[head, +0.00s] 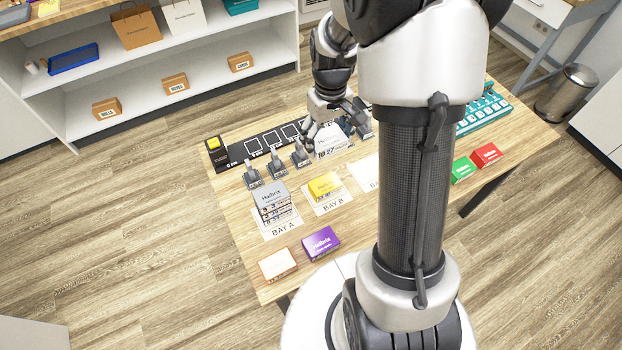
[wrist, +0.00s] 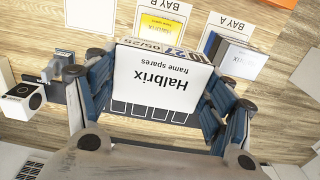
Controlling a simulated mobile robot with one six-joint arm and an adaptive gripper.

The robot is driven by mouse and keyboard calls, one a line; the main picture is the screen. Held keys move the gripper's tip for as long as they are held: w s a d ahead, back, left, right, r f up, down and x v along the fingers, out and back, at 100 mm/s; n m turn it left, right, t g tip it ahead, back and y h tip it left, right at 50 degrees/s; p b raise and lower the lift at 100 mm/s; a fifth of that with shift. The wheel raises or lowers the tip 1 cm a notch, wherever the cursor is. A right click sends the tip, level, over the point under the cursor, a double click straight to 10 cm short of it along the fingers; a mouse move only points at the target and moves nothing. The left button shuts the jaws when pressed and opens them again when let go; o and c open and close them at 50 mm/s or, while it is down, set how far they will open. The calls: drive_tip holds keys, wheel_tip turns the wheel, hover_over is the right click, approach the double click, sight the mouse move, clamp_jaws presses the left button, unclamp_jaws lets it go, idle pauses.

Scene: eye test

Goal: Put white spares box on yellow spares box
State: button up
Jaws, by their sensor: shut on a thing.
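The white spares box (head: 330,142), printed "Halbrix frame spares" in the wrist view (wrist: 150,78), is between the fingers of my gripper (head: 328,112). My gripper is shut on it; both fingers show at its sides in the wrist view (wrist: 150,100). The box is over the far part of the table, by the black strip; its height above the table is hard to judge. The yellow spares box (head: 324,186) lies on the BAY B mat, nearer the front than the white box. It also shows beyond the white box in the wrist view (wrist: 160,27).
Grey boxes (head: 274,200) stand on BAY A, left of the yellow box. Several small grey stands (head: 278,164) line the black strip (head: 240,153). A purple box (head: 320,242) and an orange-and-white box (head: 277,263) lie at the front. Green (head: 462,169) and red (head: 486,154) boxes lie right.

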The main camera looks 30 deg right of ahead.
sight(325, 184)
wheel_tip(325, 184, down, 17)
drive_tip(key=b, duration=0.5)
drive_tip(key=shift+s+d+f, duration=0.1)
drive_tip(key=shift+s+f, duration=0.05)
drive_tip(key=shift+f, duration=0.2)
drive_tip(key=o, duration=1.1)
